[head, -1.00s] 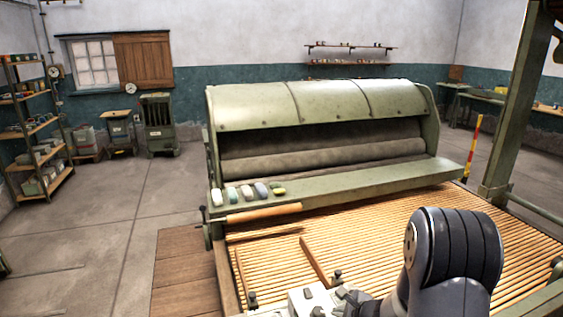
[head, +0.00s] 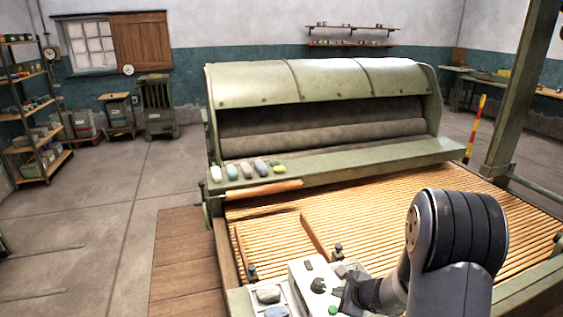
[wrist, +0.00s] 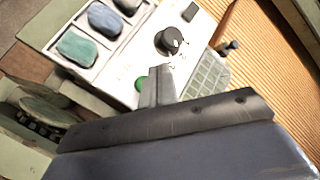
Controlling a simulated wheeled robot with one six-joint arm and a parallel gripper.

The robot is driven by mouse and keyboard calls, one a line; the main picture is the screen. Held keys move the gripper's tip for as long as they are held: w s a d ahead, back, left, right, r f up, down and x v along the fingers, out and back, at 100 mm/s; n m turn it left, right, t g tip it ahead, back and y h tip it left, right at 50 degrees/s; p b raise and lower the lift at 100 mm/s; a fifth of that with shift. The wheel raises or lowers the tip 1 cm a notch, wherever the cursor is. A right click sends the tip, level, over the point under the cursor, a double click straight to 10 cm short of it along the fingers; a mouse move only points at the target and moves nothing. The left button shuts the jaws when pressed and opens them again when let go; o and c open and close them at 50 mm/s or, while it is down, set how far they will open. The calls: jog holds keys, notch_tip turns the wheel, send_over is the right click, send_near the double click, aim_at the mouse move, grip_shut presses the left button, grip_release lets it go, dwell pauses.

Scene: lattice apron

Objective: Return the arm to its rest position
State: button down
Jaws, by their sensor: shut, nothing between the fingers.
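My arm stands at the lower right of the head view, bent, with its dark segmented joint uppermost. My gripper (head: 346,291) points left from it, over the right part of a white control box. In the wrist view my gripper (wrist: 158,88) is shut and empty, its fingertips together above the white control panel (wrist: 205,33). A black knob (wrist: 172,41) lies just beyond the fingertips, and a green button (wrist: 140,83) shows beside them. I cannot tell whether the fingers touch the panel.
A tray (wrist: 50,48) with blue, green and dark stones adjoins the panel. The slatted wooden apron (head: 370,218) spreads behind my arm, before the green machine (head: 320,85). Several coloured stones lie on its ledge. A green post (head: 512,105) stands at the right. The floor at left is open.

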jog(key=shift+f+b, duration=0.9)
jog(key=shift+b, duration=0.25)
jog(key=r+p, duration=0.1)
jog(key=p, duration=0.2)
jog(key=shift+r+p, duration=0.1)
jog(key=shift+p, duration=0.3)
jog(key=shift+p, duration=0.4)
